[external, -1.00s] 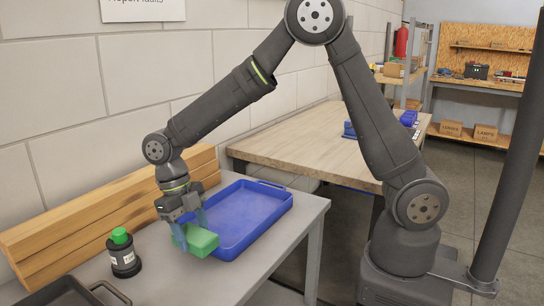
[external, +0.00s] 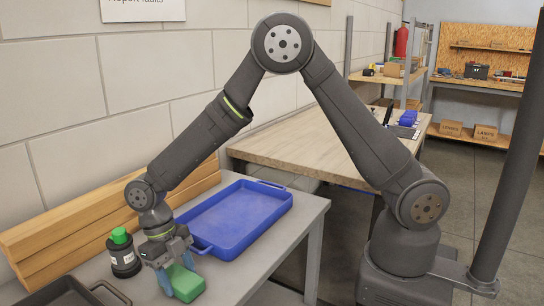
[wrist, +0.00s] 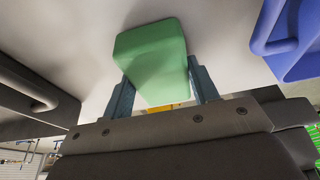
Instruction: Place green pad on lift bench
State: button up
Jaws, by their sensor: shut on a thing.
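The green pad (external: 187,283) is a small block, held between the blue-grey fingers of my gripper (external: 178,274). My gripper points down and is shut on the pad's sides, over the near part of a grey bench (external: 225,277). In the wrist view the pad (wrist: 152,58) sits between the two fingertips (wrist: 160,88). I cannot tell whether the pad touches the grey surface. A wooden-topped bench (external: 300,140) stands further back. I cannot tell which of the two is the lift bench.
An empty blue tray (external: 240,222) lies behind the pad. A black bottle with a green cap (external: 123,253) stands left of my gripper. A dark tray (external: 65,295) is at the front left. Wooden beams (external: 60,232) line the wall.

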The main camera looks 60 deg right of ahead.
aim_at(182, 277)
jog(key=shift+f, duration=0.1)
jog(key=o, duration=1)
jog(key=v, duration=1.2)
jog(key=x, duration=1.1)
jog(key=shift+s+f, duration=0.15)
jog(key=shift+f, duration=0.15)
jog(key=shift+r, duration=1.75)
jog(key=shift+f, duration=0.15)
